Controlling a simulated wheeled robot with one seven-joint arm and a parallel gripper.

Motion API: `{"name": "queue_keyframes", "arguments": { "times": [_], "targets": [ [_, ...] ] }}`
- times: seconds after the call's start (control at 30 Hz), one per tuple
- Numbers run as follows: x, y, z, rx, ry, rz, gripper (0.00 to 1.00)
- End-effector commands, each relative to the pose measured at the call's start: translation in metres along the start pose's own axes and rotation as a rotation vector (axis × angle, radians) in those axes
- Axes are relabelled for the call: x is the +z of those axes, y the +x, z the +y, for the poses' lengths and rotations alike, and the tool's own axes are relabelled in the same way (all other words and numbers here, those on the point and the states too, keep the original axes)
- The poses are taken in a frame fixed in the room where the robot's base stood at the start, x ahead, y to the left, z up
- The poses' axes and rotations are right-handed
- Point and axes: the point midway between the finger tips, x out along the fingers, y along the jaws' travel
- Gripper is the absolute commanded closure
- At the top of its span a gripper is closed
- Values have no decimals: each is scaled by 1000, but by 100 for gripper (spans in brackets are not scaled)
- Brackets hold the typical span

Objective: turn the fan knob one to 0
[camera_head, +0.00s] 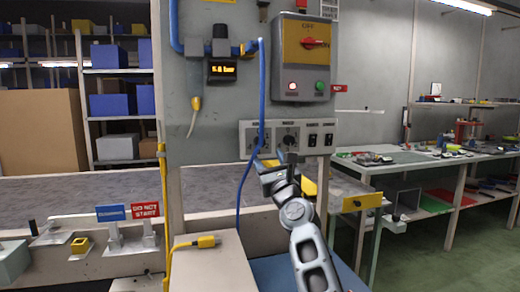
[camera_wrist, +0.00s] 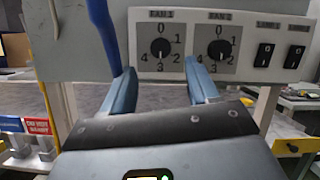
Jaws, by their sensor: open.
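The fan knob one (camera_wrist: 160,48) is a round black dial on a grey plate marked FAN 1, with numbers 0 to 4 around it and 0 at the top. Its pointer is too small to read surely. A like knob marked FAN 2 (camera_wrist: 219,49) sits to its right. My gripper (camera_wrist: 161,70) is open, its two blue-grey fingers apart below the panel, and nothing shows between them. In the wrist view the fan knob one appears above the gap, between the fingertips. In the head view my gripper (camera_head: 275,168) is just below the switch panel (camera_head: 312,152).
A blue hose (camera_head: 262,95) hangs across the left part of the panel and also shows in the wrist view (camera_wrist: 103,28). Two black rocker switches (camera_wrist: 264,54) are at the right. A control box (camera_head: 302,58) with a red handle is above. A conveyor (camera_head: 220,188) runs behind.

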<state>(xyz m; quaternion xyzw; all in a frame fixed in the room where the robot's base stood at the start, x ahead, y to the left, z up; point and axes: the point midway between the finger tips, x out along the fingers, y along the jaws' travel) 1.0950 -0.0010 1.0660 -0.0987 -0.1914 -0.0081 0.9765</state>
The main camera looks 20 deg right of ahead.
Motion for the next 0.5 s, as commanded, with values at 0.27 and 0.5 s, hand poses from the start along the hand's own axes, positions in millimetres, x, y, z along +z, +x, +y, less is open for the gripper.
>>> {"name": "queue_keyframes", "arguments": {
  "times": [0.27, 0.5],
  "targets": [
    [-1, 39, -1, -1, -5, -1, 40],
    [-1, 62, 0, -1, -4, 0, 40]
  ]
}}
